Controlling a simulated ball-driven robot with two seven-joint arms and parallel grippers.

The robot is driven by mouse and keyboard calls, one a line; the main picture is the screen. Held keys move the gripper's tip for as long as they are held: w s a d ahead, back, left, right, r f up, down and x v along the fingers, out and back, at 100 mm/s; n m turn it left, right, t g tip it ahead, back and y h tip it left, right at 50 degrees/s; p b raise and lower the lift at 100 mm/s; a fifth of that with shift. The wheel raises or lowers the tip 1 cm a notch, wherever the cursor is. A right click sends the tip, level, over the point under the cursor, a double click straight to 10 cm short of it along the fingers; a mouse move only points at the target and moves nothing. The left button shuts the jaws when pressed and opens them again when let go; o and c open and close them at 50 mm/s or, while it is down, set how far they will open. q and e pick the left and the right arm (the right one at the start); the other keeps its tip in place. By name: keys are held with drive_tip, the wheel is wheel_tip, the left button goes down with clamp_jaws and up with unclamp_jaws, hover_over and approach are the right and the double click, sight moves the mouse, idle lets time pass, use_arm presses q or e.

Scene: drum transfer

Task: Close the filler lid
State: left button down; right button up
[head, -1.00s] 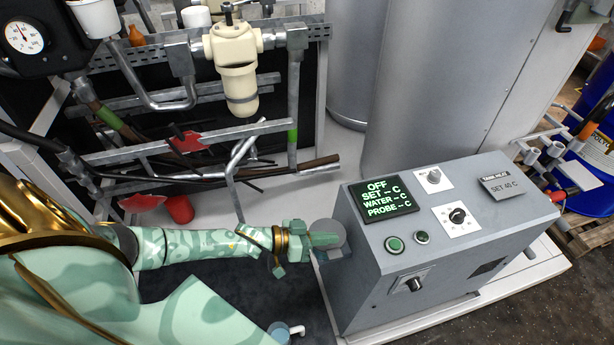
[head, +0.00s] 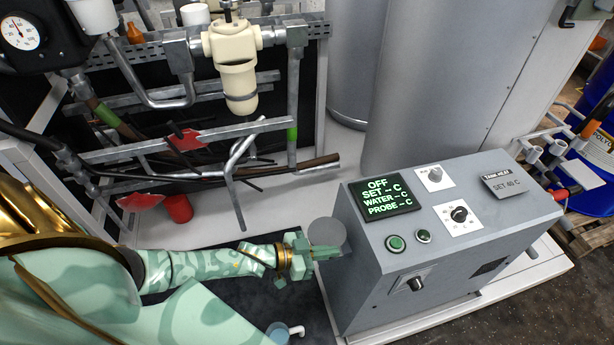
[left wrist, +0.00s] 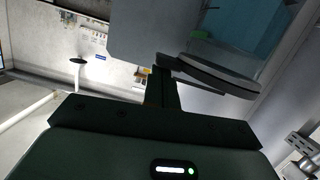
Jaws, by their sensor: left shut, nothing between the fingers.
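The filler lid (head: 327,231) is a round grey disc standing open at the left side of the grey control box, facing the head camera. In the left wrist view the lid (left wrist: 218,77) shows nearly edge-on, as a dark-rimmed disc just right of the fingers. My left gripper (head: 328,252) is shut and empty, at the lower edge of the disc in the head view. Its fingers also show in the left wrist view (left wrist: 161,88). I cannot tell whether they touch the lid. The filler opening is hidden. My right gripper is not in view.
The grey control box (head: 420,270) with a lit display (head: 385,198), knobs and buttons stands close to the right of my gripper. Pipes and a cream filter housing (head: 238,75) are behind. A large grey tank (head: 450,80) stands behind the box. Dark floor lies below my arm.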

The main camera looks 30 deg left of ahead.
use_arm(q)
wheel_tip(320, 180, up, 5)
drive_tip(key=p, duration=0.5)
drive_tip(key=f+v, duration=0.1)
drive_tip(key=v, duration=0.9)
drive_tip(key=s+a+f+g+y, duration=0.25)
drive_tip(key=a+f+y, duration=0.45)
drive_tip(key=a+f, duration=0.45)
drive_tip(key=s+f+g+y+b, duration=0.2)
drive_tip(key=s+f+y, duration=0.1)
drive_tip(key=s+f, duration=0.55)
drive_tip(key=s+d+f+n+g+y+b, duration=0.1)
drive_tip(key=s+d+f+n+g+b, duration=0.2)
drive_tip(key=s+f, duration=0.85)
drive_tip(key=s+d+f+g, duration=0.2)
drive_tip(key=s+d+g, duration=0.1)
drive_tip(key=s+d, duration=0.6)
drive_tip(key=shift+s+d+f+h, duration=0.25)
drive_tip(key=shift+d+h, duration=0.1)
drive_tip(key=shift+h, duration=0.05)
